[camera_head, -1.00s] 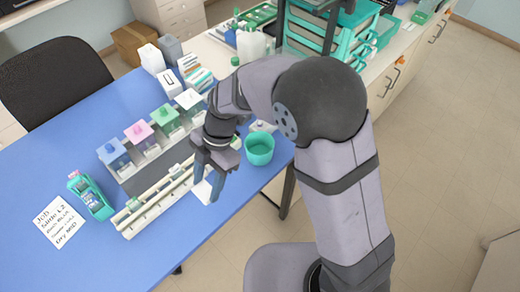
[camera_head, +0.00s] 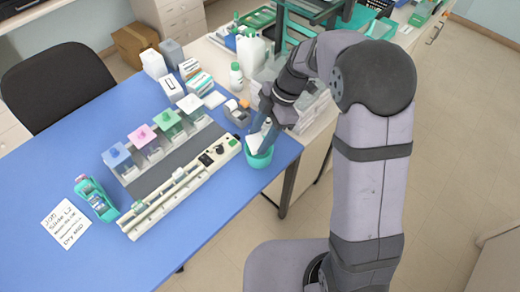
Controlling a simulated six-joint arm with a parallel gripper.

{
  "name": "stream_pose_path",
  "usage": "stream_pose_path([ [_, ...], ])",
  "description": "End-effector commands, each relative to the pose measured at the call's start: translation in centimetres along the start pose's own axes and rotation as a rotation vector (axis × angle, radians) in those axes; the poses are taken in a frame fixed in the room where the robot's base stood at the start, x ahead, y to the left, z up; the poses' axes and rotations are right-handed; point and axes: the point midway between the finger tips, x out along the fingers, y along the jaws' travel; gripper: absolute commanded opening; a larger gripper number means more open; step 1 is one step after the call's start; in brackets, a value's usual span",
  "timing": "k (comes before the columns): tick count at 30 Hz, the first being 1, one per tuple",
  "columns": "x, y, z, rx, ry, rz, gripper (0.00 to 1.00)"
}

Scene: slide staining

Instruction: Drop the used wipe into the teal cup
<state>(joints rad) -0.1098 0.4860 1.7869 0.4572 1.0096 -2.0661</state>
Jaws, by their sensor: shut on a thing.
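The teal cup (camera_head: 259,161) stands on the blue table near its right edge. My gripper (camera_head: 263,139) is directly over the cup's mouth, its fingers pointing down. It is shut on a white wipe (camera_head: 258,139), which hangs at the cup's opening. The arm and wipe hide part of the cup's rim and inside. I cannot tell how far the wipe's lower end reaches into the cup.
A long white rack (camera_head: 182,187) lies left of the cup, beside blue, pink and green-lidded staining jars (camera_head: 142,139). A tape dispenser (camera_head: 238,113) sits just behind the cup. A teal device (camera_head: 95,198) and a job note (camera_head: 65,223) lie at the left.

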Motion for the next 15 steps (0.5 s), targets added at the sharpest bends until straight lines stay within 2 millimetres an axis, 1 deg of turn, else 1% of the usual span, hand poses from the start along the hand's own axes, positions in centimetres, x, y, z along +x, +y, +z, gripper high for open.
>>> stream_pose_path([
  [1, -1.6, 0.6, 1.2, 0.036, 0.000, 0.017, 0.20],
  [3, -3.1, 1.3, 2.3, 0.081, 0.000, 0.035, 0.20],
  [5, -4.2, 2.1, 2.7, 0.117, -0.001, 0.052, 0.20],
  [6, -4.8, 2.6, 2.5, 0.141, -0.001, 0.062, 0.20],
  [9, -5.6, 3.0, 2.1, 0.210, 0.000, 0.087, 0.20],
  [15, -5.4, 2.5, 1.9, 0.290, 0.000, 0.119, 0.20],
])
